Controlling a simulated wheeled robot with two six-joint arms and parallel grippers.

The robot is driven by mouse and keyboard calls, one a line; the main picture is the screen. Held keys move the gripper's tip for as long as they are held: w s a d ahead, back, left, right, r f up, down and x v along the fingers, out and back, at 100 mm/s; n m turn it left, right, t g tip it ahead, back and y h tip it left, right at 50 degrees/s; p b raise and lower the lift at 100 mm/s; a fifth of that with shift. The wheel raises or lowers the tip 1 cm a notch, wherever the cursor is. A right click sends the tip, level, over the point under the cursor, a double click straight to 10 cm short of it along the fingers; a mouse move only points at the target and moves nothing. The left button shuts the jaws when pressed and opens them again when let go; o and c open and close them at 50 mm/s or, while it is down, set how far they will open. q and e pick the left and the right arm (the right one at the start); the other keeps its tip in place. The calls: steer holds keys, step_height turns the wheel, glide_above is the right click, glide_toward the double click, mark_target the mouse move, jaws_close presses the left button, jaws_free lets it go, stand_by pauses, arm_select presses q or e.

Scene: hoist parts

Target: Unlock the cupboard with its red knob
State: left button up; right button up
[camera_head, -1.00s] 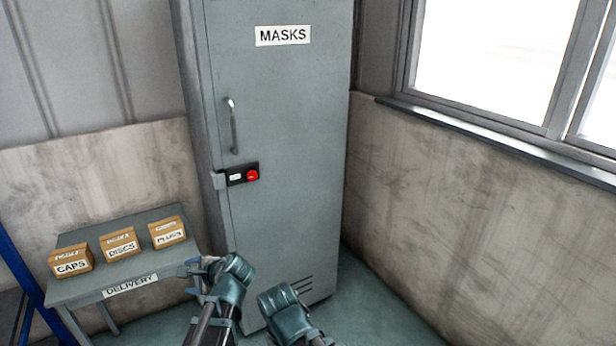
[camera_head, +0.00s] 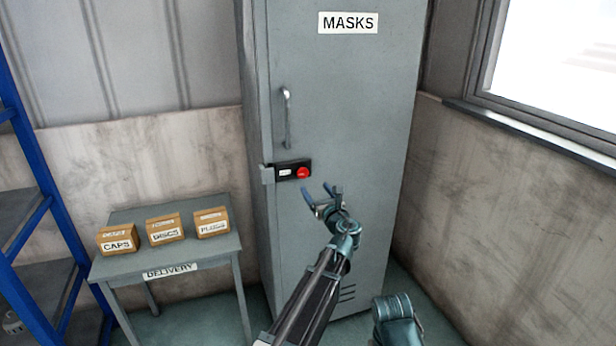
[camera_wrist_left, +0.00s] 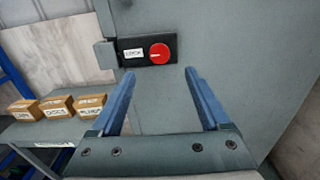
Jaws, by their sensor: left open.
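The grey cupboard (camera_head: 355,120) is labelled MASKS and its door is shut. The red knob (camera_head: 303,173) sits on a black lock plate (camera_head: 285,171) at the door's left edge, below the handle (camera_head: 287,118). In the left wrist view the red knob (camera_wrist_left: 159,53) shows a pale mark across it, beside a small white label. My left gripper (camera_head: 321,190) is open and empty, just below and right of the knob. In the left wrist view its blue fingers (camera_wrist_left: 158,88) are spread apart below the knob, not touching it. My right gripper is not in view.
A grey delivery table (camera_head: 170,272) with three cardboard boxes, CAPS (camera_head: 117,240), DISCS (camera_head: 165,229) and PLUGS (camera_head: 212,223), stands left of the cupboard. Blue shelving (camera_head: 40,215) is at the far left. A wall with a window (camera_head: 550,60) is on the right.

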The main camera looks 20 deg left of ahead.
mark_target(303, 173)
arm_select(q)
steer(key=x, duration=1)
steer(key=shift+w+a, duration=0.2)
steer(key=shift+a, duration=0.05)
jaws_close()
